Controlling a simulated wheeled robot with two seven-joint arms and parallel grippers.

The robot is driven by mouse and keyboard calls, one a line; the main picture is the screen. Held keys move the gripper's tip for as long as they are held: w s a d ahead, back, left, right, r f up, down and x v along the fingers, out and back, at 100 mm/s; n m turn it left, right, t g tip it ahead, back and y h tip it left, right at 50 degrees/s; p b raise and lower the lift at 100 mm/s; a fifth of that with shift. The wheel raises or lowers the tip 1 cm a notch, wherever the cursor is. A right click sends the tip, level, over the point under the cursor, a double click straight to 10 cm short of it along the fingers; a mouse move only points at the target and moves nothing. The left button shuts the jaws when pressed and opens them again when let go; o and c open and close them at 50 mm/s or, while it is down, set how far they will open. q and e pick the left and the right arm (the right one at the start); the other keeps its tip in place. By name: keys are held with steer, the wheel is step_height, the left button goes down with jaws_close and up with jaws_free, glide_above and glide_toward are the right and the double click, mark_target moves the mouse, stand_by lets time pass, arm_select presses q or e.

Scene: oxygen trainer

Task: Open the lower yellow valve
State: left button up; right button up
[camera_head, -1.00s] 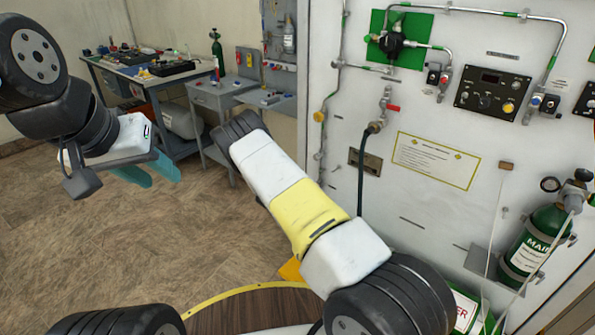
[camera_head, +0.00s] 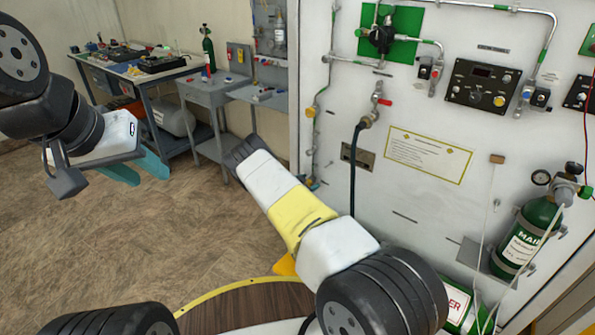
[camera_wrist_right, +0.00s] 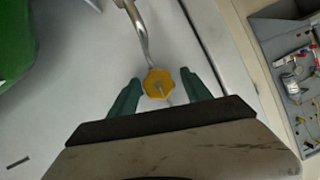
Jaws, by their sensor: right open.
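A yellow valve knob (camera_wrist_right: 159,84) sits on a bent metal pipe in the right wrist view. My right gripper (camera_wrist_right: 158,91) is open, with one green finger on each side of the knob. Whether the fingers touch it I cannot tell. In the head view a yellow valve (camera_head: 310,112) shows on the pipe at the panel's left edge. Lower on that pipe, a small partly hidden fitting shows beside my right arm. My right gripper cannot be made out clearly there. My left gripper (camera_head: 139,170) is open and empty over the floor at the left.
The white panel (camera_head: 420,215) carries pipes, a red-handled valve (camera_head: 382,101), a hose and control boxes. A green cylinder (camera_head: 522,240) hangs at the right. Workbenches (camera_head: 150,70) with tools stand at the back left. The floor between is clear.

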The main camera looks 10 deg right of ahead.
steer(key=shift+c, duration=0.5)
jaws_close()
steer(key=shift+n+g+h, duration=0.7)
steer(key=shift+n+g, duration=0.1)
steer(key=shift+n, duration=0.6)
steer(key=shift+o, duration=0.5)
jaws_free()
